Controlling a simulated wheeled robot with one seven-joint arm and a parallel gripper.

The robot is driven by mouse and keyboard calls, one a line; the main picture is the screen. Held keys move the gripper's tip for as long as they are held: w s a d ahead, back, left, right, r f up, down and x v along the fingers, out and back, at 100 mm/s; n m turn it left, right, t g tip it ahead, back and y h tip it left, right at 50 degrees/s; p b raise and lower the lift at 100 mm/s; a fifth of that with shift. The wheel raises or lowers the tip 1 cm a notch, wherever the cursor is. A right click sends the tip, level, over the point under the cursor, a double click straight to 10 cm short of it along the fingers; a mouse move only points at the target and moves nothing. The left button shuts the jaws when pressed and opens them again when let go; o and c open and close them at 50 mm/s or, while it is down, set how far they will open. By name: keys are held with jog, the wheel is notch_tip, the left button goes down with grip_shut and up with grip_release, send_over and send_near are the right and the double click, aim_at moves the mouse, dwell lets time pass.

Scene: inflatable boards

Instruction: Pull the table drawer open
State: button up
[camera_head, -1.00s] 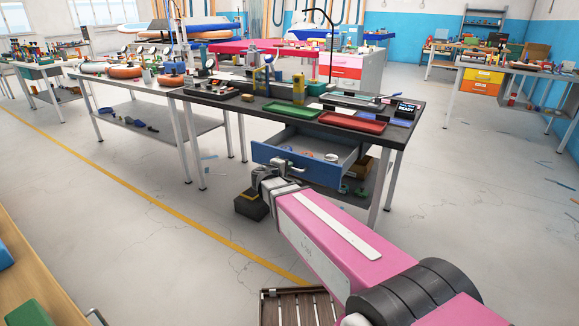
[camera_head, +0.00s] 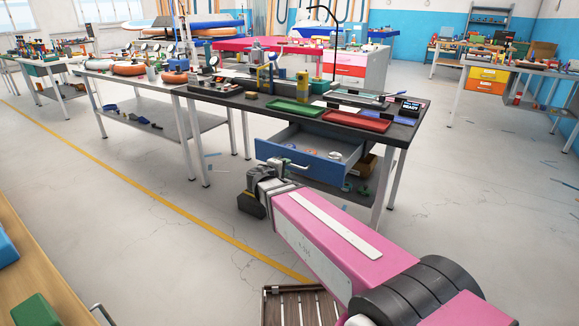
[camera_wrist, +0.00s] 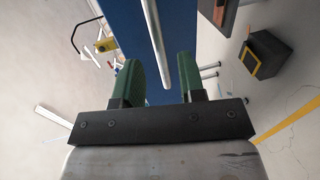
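The table drawer (camera_head: 300,163) has a blue front and stands pulled out from under the dark-topped table (camera_head: 232,100), with its inside and a few small items showing. Its pale bar handle (camera_head: 290,164) runs along the front. The handle (camera_wrist: 158,45) also shows in the wrist view against the blue front (camera_wrist: 127,22). My gripper (camera_wrist: 158,72) has two green fingers, spread apart. The near end of the handle appears between them, with a gap on each side. In the head view my gripper (camera_head: 262,182) is just in front of the drawer's left part; its fingertips are hard to see there.
A black box with a yellow edge (camera_wrist: 266,55) stands on the floor close to my gripper. Green (camera_head: 295,108) and red (camera_head: 354,121) trays lie on the tabletop. A slatted wooden item (camera_head: 295,306) is below my arm. Open floor lies left of my arm.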

jog(key=v, duration=0.6)
jog(key=shift+s+a, duration=0.1)
jog(key=shift+s, duration=0.05)
jog(key=s+d+f+m+g+y, duration=0.4)
jog(key=s+d+f+m+g, duration=0.1)
jog(key=d+f, duration=0.4)
jog(key=s+d+f+m+g+y, duration=0.5)
jog(key=s+d+f+g, duration=0.2)
jog(key=d+f, duration=0.1)
jog(key=shift+d+f+m+g, duration=0.3)
jog(key=shift+d+f+m, duration=0.1)
jog(key=shift+d, duration=0.5)
